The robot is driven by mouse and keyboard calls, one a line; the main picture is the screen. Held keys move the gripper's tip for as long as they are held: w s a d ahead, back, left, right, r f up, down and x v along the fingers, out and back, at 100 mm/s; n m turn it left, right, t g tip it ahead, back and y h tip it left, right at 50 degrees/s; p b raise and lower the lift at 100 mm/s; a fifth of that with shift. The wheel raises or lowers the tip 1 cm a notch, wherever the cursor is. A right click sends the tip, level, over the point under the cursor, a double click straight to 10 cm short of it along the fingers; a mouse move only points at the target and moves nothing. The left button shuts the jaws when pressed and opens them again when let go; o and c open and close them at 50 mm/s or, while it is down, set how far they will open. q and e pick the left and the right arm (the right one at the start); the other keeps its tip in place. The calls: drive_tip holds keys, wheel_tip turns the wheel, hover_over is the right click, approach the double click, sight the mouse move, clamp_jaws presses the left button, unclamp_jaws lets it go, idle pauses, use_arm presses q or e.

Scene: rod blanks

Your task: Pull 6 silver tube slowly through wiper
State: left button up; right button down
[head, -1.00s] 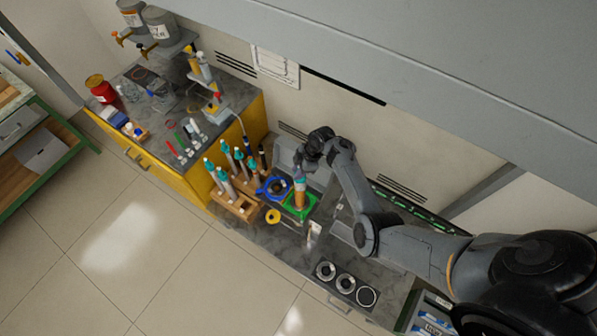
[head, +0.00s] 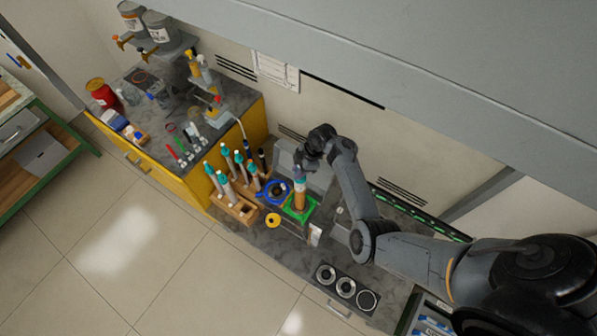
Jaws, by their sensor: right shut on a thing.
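My right gripper (head: 299,170) comes in from the right and is shut on the upper end of an upright tube (head: 299,188). The tube looks grey-blue at the top and orange-tan below. Its lower end meets a green fixture (head: 308,208) on the bench; I cannot tell how far it sits inside. A blue ring-shaped fixture (head: 267,197) is just left of the green one. I cannot tell which fixture is the wiper. Several tubes with teal tops (head: 240,157) stand in a wooden rack (head: 237,210) to the left. My left gripper is not in view.
A yellow ring (head: 273,220) lies in front of the green fixture. A small white item (head: 315,235) stands to its right. Three round wells (head: 346,287) are near the front right edge. A yellow cabinet (head: 190,190) with bottles and tools stands at left.

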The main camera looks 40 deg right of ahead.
drive_tip(key=shift+r, duration=3.95)
drive_tip(key=shift+r, duration=1.65)
